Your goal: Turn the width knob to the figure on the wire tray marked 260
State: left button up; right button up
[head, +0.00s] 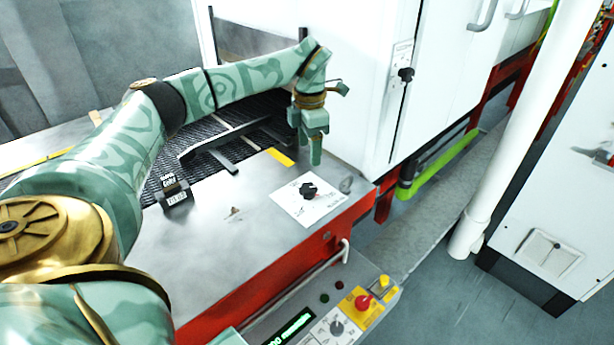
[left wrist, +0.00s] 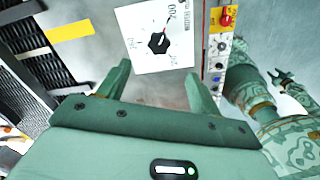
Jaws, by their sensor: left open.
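The width knob (head: 308,190) is black and sits on a white plate (head: 325,207) on the metal bench top. It also shows in the left wrist view (left wrist: 158,42), where a figure that looks like 200 stands near it; the other figures are too small to read surely. My left gripper (head: 312,145) is open and empty above and behind the knob, apart from it. In the left wrist view its fingers (left wrist: 157,82) point toward the plate. A small black holder with a white label (head: 176,197) stands on the bench at left; its figure is unclear. My right gripper (left wrist: 283,80) shows small.
A dark mesh belt (head: 205,171) with grey bars runs behind the knob. A white cabinet (head: 365,70) stands close at right. A control panel with a red button (head: 363,301) lies below the bench's red front edge. The bench left of the knob is mostly clear.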

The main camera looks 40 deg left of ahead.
aim_at(309, 187)
pick_arm(q)
notch_tip(309, 187, down, 11)
jog(key=shift+a+f+b, duration=0.1)
jog(key=shift+f+b, duration=0.05)
jog(key=shift+b, duration=1.1)
jog(key=shift+f, duration=0.4)
jog(key=shift+c, duration=0.4)
jog(key=c, duration=0.9)
